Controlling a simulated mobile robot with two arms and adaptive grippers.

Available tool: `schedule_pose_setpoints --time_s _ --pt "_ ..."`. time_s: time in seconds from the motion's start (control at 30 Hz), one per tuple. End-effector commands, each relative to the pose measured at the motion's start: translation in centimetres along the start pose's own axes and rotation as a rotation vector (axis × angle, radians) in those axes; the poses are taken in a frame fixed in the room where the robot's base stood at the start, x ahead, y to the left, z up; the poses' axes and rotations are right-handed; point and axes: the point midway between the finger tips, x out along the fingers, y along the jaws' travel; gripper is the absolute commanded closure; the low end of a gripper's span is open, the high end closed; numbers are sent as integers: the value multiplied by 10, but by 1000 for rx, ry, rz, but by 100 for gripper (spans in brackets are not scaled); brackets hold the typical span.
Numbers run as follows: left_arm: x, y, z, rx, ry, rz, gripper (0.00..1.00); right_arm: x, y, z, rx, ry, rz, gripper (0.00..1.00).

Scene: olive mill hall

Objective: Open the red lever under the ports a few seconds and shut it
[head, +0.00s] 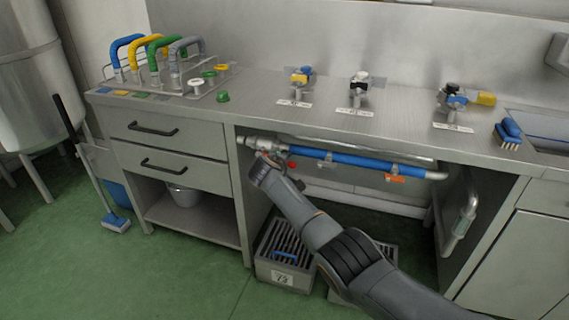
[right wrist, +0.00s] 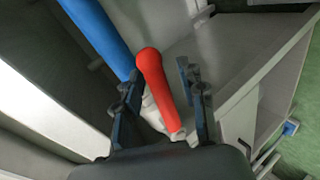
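The red lever (right wrist: 155,85) shows in the right wrist view, running from a rounded far end down towards my gripper. Only a small red piece of it (head: 291,165) shows in the head view, under the counter near the left end of the blue pipe (head: 345,157). My right gripper (right wrist: 160,75) is open, one finger on each side of the lever. A gap shows on the right side; contact on the left is unclear. In the head view my right gripper (head: 265,160) is partly lost against the pipe fittings. My left gripper is out of view.
Several taps, including a blue and yellow one (head: 301,78), stand on the counter (head: 262,115) above. A drawer cabinet (head: 170,143) borders the under-counter space on the left. A grated crate (head: 283,275) stands on the floor below. A bent pipe (head: 461,221) hangs at right.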

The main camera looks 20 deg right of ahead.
Motion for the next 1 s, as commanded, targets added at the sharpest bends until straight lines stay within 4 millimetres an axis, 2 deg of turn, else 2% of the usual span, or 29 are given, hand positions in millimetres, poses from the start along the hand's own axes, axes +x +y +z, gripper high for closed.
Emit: schedule_pose_setpoints --time_s 0.27,0.47,1.0 --pt "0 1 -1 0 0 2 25 -2 1 0 1 0 2 60" --pt "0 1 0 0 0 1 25 -16 0 0 1 2 2 60" --pt "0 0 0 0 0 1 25 -99 0 0 2 3 0 60"
